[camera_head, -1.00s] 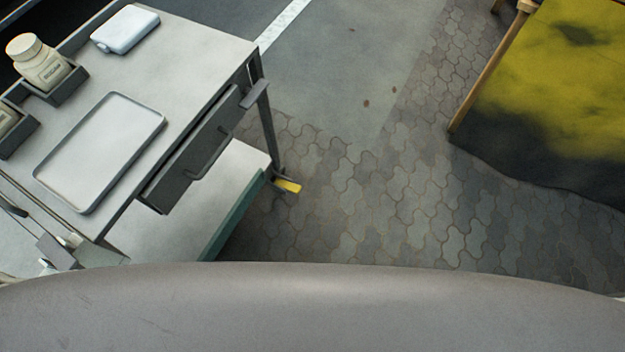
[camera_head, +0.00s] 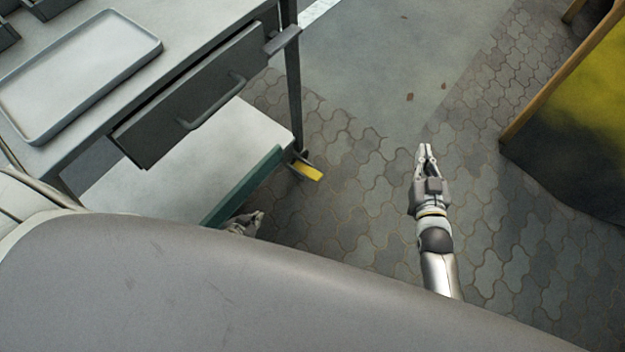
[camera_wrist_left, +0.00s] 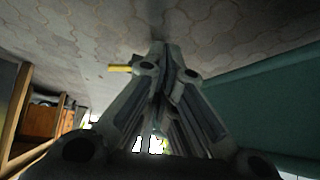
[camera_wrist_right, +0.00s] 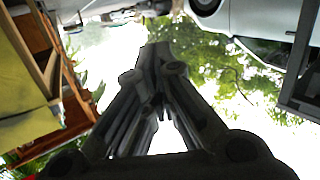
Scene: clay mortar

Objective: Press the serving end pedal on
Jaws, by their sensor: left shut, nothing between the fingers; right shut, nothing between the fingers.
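The yellow pedal (camera_head: 307,171) sits low at the foot of the cart's near right leg, just above the paved floor. It also shows in the left wrist view (camera_wrist_left: 120,68), left of the fingertips. My left gripper (camera_head: 258,217) is shut and empty, low beside the cart's lower shelf and mostly hidden behind my own body. It is apart from the pedal, below and left of it in the head view. My right gripper (camera_head: 424,148) is shut and empty over the paving, well to the right of the pedal. Whether the pedal is pressed I cannot tell.
The cart (camera_head: 215,45) has a tray (camera_head: 75,75) on top, a drawer (camera_head: 190,105) with a handle, and a lower shelf (camera_head: 185,165) with a green edge. A yellow and dark covered piece (camera_head: 575,130) stands at right. Paved floor between is clear.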

